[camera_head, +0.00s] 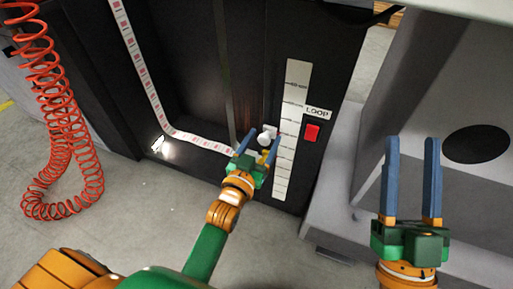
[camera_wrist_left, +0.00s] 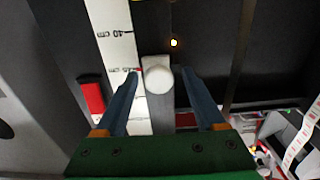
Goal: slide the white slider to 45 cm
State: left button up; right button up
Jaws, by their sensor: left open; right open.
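The white slider (camera_head: 266,136) has a round knob and sits on the dark machine front, just left of a white ruler scale (camera_head: 297,85). In the left wrist view the slider knob (camera_wrist_left: 158,79) lies between the two blue fingers, with a gap on each side. My left gripper (camera_head: 264,132) is open around the slider, and its fingers do not appear to touch it. The scale (camera_wrist_left: 115,40) also shows in the left wrist view; its numbers are too small to read surely. My right gripper (camera_head: 413,139) is open and empty, in front of the grey housing at the right.
A red button (camera_head: 312,132) and a LOOP label (camera_head: 317,113) are right of the scale. A printed label strip (camera_head: 148,85) runs down and across the machine to the left of the slider. A coiled red hose (camera_head: 62,165) hangs at the left. The floor in front is clear.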

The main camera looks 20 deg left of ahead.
aim_at(262, 140)
pick_arm(q)
jog(key=s+p, duration=0.1)
jog(key=s, duration=0.2)
jog(key=shift+r, duration=0.1)
jog(key=s+p, duration=0.1)
jog(key=s, duration=0.1)
jog(key=shift+s+a, duration=0.15)
jog(key=shift+s, duration=0.45)
pick_arm(e)
jog(key=w+d+f+m+g+h, duration=0.1)
jog(key=w+f+g+h, duration=0.2)
jog(key=f+g, duration=0.5)
jog(key=shift+w+f+h, duration=0.4)
jog(key=shift+w+f, duration=0.25)
jog(key=shift+f, duration=2.35)
